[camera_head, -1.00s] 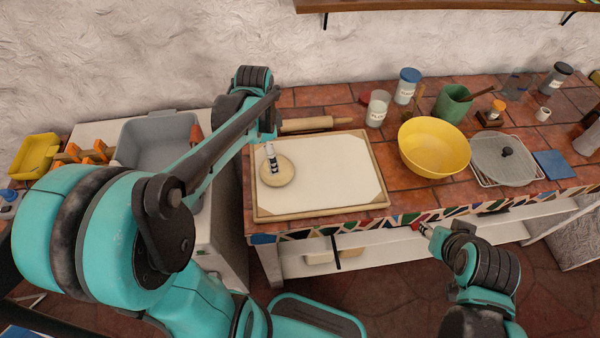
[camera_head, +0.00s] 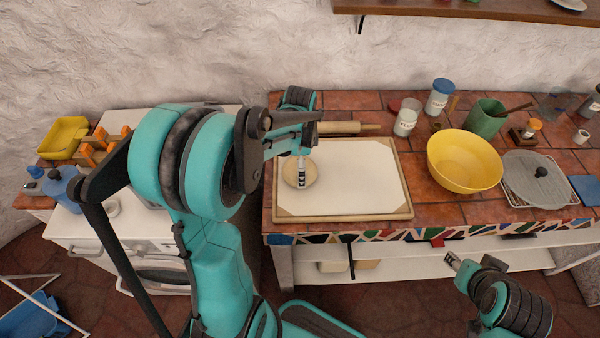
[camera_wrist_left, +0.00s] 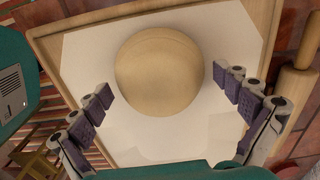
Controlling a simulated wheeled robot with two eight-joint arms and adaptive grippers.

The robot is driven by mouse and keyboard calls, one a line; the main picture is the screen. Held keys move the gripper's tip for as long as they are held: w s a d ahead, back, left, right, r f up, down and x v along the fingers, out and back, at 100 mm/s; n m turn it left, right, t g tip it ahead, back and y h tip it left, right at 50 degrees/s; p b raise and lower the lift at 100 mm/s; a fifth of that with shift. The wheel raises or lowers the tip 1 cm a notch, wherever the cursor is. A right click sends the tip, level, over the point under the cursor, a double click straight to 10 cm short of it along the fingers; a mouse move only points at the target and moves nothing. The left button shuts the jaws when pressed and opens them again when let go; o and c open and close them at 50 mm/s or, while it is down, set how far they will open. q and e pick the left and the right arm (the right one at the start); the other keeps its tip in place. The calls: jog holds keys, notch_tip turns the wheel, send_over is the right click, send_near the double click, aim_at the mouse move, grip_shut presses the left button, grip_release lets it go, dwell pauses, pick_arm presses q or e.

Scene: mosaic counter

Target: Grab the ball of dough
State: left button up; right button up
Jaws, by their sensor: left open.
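The ball of dough (camera_head: 290,171) is a pale, round lump on the left part of the white-topped board (camera_head: 356,183). In the left wrist view the dough (camera_wrist_left: 160,68) sits near the top middle, whole and smooth. My left gripper (camera_head: 302,179) is over the dough and hides part of it. In the left wrist view this gripper (camera_wrist_left: 168,88) is open, with one finger on each side of the dough and gaps between. My right gripper (camera_head: 452,263) is low, in front of the counter, away from the dough; its jaws are too small to read.
A rolling pin (camera_head: 350,128) lies behind the board. A yellow bowl (camera_head: 464,160), a flour jar (camera_head: 407,118), a blue-lidded jar (camera_head: 439,98) and a green pot (camera_head: 486,118) stand to the right. A grey lid (camera_head: 538,180) lies farther right.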

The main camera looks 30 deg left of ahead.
pick_arm(q)
jog(key=c, duration=1.4)
jog(key=shift+o, duration=0.2)
jog(key=shift+r, duration=0.15)
